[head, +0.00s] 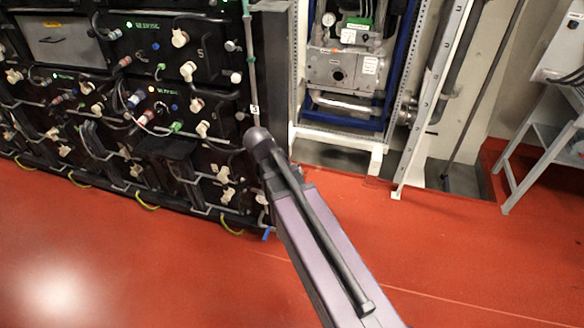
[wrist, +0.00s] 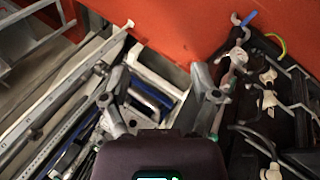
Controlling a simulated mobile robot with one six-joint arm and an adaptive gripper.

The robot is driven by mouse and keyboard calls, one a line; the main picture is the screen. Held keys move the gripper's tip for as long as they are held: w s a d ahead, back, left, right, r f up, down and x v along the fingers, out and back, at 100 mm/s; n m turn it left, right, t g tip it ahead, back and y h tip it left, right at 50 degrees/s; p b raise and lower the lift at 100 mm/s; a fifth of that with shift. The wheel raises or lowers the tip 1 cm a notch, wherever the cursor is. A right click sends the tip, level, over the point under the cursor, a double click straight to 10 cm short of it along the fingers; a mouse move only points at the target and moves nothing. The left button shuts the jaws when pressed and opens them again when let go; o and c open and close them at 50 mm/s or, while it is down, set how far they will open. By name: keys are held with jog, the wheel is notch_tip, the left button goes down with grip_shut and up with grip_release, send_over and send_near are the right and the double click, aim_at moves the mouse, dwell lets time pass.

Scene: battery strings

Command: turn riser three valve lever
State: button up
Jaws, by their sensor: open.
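A small blue lever (head: 268,233) shows low at the right end of the battery rack, near the floor. It also shows in the wrist view (wrist: 249,18), beside a grey metal fitting (wrist: 238,52). A thin riser pipe (head: 249,45) runs down the rack's right edge and carries a tag (head: 254,108) that seems to read 3; my arm hides its lower part. My gripper (wrist: 160,84) is open in the wrist view, with nothing visible held between its fingers. The blue lever is beyond the right finger, apart from it. The gripper cannot be made out in the head view.
The battery rack (head: 145,60) with many connectors and cables fills the left. A blue-framed pump unit (head: 343,68) stands behind, right of the rack. A slanted grey rail (head: 437,85) and a grey stand (head: 541,133) are farther right. The red floor (head: 130,265) in front is clear.

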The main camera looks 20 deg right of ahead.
jog(key=shift+s+r+y+p, duration=0.15)
jog(key=shift+s+r+p, duration=0.05)
jog(key=shift+r+p, duration=0.25)
jog(key=shift+s+r+y+p, duration=0.15)
jog(key=shift+s+r+p, duration=0.05)
jog(key=shift+r+p, duration=0.2)
jog(key=shift+w+f, duration=0.1)
jog(key=c, duration=0.7)
jog(key=shift+w+f+m+b, duration=0.2)
jog(key=shift+f+m+b, duration=0.1)
jog(key=shift+b, duration=0.05)
jog(key=c, duration=0.3)
jog(key=w+f+m+y+b, duration=0.2)
jog(key=f+m, duration=0.1)
jog(key=w+f+m+y+b, duration=0.1)
jog(key=w, duration=0.1)
jog(key=shift+w+d+f+m, duration=0.1)
jog(key=shift+d+f+m, duration=0.2)
jog(key=shift+f+m, duration=0.1)
grip_shut()
jog(key=w+d+f+m+t+y+b, duration=0.1)
jog(key=w+d+f+m+y+b, duration=0.1)
jog(key=w+m, duration=0.4)
jog(key=w+d+f+m+t+y+b, duration=0.1)
jog(key=w+d+f+m+y+b, duration=0.1)
jog(key=w+d+m+y+b, duration=0.3)
jog(key=shift+w+f+m+t+y+b, duration=0.15)
jog(key=shift+w+m+t+y+b, duration=0.25)
jog(key=shift+w+m+y+b, duration=1.35)
